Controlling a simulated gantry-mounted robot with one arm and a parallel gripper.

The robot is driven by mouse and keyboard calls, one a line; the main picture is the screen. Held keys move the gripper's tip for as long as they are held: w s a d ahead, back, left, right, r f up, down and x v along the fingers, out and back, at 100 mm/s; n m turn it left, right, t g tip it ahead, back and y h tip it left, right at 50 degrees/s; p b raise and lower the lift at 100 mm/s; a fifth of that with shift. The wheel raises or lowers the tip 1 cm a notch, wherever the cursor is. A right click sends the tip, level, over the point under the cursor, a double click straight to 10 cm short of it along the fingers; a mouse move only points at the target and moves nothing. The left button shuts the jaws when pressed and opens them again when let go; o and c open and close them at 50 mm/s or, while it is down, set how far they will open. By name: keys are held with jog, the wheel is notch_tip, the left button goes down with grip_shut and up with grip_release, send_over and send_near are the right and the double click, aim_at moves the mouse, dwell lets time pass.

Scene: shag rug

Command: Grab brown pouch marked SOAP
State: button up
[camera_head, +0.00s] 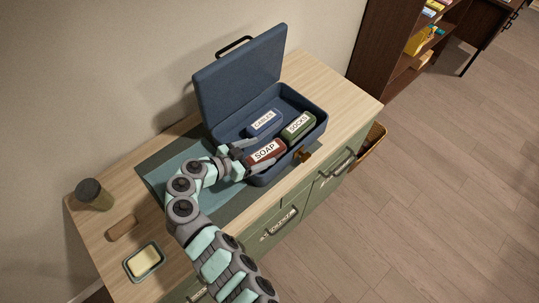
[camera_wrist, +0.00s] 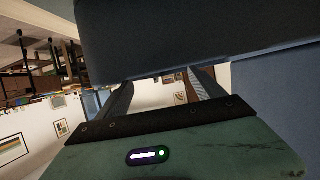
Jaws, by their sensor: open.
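The brown pouch marked SOAP (camera_head: 265,152), reddish brown with a white label, lies in the front left part of the open blue suitcase (camera_head: 318,121). My gripper (camera_head: 266,148) is open at the pouch, with a finger showing on either side of it in the head view. I cannot tell whether the fingers touch it. In the wrist view my gripper's fingers (camera_wrist: 163,88) stand apart below a broad dark blue surface (camera_wrist: 200,35). The pouch cannot be made out there.
A blue pouch marked CABLES (camera_head: 262,121) and a green pouch marked SOCKS (camera_head: 299,125) lie close by in the suitcase. Its raised lid (camera_head: 243,78) stands behind. A lidded cup (camera_head: 94,194) and a soap dish (camera_head: 144,262) sit at the cabinet top's left.

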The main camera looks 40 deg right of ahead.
aim_at(279, 144)
jog(key=shift+w+p+x, duration=0.2)
jog(key=shift+p+x, duration=0.4)
jog(key=shift+x, duration=4.05)
jog(key=shift+s+d+f, duration=0.1)
jog(key=shift+f, duration=0.05)
jog(key=c, duration=1.6)
jog(key=shift+r, duration=0.2)
